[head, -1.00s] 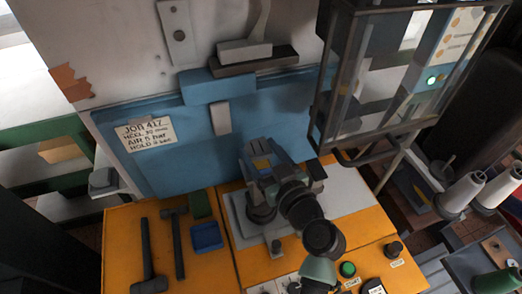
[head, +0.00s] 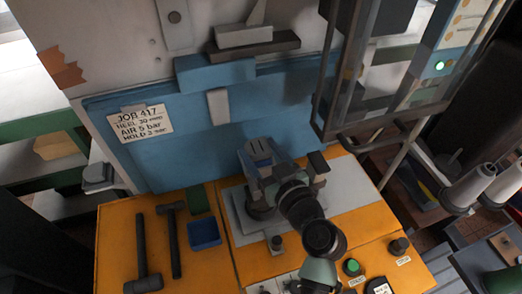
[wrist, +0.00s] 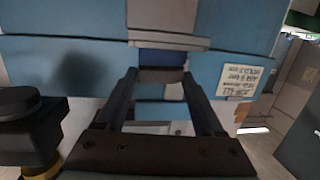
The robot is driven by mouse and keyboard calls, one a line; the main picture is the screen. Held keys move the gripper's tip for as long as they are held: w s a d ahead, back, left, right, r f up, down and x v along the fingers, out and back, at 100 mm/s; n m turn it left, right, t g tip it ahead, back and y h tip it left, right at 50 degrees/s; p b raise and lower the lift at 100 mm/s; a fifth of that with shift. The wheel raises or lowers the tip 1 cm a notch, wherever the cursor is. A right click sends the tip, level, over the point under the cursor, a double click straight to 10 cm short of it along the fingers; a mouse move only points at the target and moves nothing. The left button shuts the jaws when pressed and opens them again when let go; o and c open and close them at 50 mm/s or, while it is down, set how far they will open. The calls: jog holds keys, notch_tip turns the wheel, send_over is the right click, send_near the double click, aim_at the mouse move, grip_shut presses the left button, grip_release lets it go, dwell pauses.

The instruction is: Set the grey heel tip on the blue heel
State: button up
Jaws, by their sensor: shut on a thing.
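In the wrist view my gripper (wrist: 161,78) is shut on a small grey-brown piece, the grey heel tip (wrist: 161,75), held between its two dark fingertips. The dark blue heel (wrist: 162,58) lies directly against it in that picture, in line with the tip. A small gap between them cannot be ruled out. The wrist picture is upside down, so the heel is below the tip. A pale grey-brown block (wrist: 162,20) is on the heel's other side.
A blue panel (head: 165,150) with a job card (head: 140,123) stands behind. On the orange bench (head: 115,225) lie two hammers (head: 142,250) and a blue tray (head: 205,233). A framed guard (head: 335,90) is at right. A dark knob (wrist: 25,110) is close at left in the wrist view.

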jog(key=shift+f+b, duration=0.25)
jog(key=shift+b, duration=0.1)
dwell(0.6)
jog(key=o, duration=1.3)
jog(key=shift+o, duration=0.2)
jog(key=b+v, duration=0.4)
jog(key=v, duration=0.9)
